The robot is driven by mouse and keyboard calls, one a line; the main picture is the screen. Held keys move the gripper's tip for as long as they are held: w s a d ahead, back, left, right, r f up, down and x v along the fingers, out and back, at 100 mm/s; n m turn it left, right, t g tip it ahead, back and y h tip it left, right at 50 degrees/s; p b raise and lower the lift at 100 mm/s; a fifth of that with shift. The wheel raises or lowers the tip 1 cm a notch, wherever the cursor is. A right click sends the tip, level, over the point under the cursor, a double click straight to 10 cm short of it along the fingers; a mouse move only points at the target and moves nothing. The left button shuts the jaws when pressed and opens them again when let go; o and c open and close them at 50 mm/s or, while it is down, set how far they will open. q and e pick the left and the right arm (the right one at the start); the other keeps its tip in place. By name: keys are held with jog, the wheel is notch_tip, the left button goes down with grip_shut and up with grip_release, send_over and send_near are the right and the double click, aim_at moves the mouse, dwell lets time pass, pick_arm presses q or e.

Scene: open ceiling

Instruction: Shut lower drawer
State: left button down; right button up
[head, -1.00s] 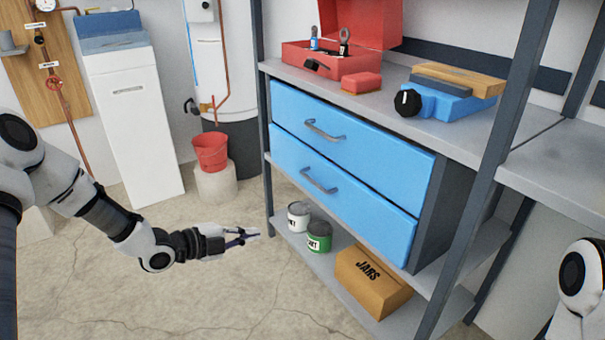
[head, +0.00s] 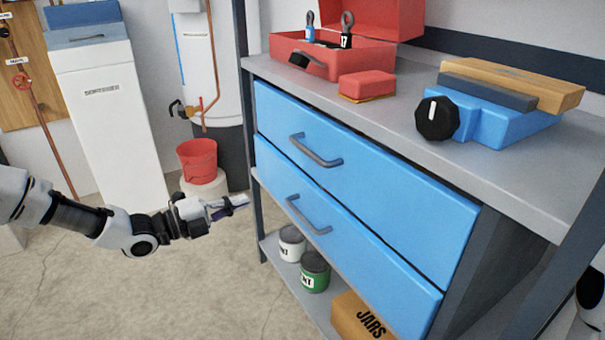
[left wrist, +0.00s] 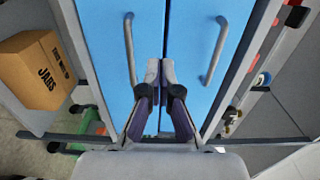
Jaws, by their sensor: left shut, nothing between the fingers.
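The lower drawer (head: 345,240) is a blue front with a grey bar handle (head: 307,215), under a matching upper drawer (head: 350,165) in a grey shelf unit. Its front looks nearly level with the upper one; I cannot tell if a small gap is left. My left gripper (head: 238,203) is shut and empty, left of the lower drawer and apart from its handle. In the left wrist view, its closed fingertips (left wrist: 160,72) point at the seam between the lower drawer (left wrist: 108,45) and the upper drawer (left wrist: 195,40). Contact cannot be told. My right gripper is out of view.
On the unit's top sit a red toolbox (head: 345,60), a red sponge-like block (head: 367,86) and a blue device with a black knob (head: 437,118). Paint cans (head: 315,272) and a JARS box (head: 360,316) stand on the shelf below. Open floor lies left; a red bucket (head: 198,160) stands behind.

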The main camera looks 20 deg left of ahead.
aim_at(302, 180)
pick_arm(q)
jog(key=b+x, duration=0.6)
jog(key=x, duration=0.6)
jog(key=shift+w+d+b, duration=0.1)
jog(key=shift+d+b, duration=0.2)
jog(key=shift+d, duration=0.15)
jog(key=shift+w+d+r, duration=0.15)
jog(key=shift+w+d, duration=0.05)
jog(key=shift+w, duration=0.15)
jog(key=shift+x, duration=1)
jog(key=shift+a+r, duration=0.1)
jog(key=shift+r, duration=0.05)
jog(key=shift+s+a, duration=0.3)
jog(key=shift+s, duration=0.15)
jog(key=v, duration=0.7)
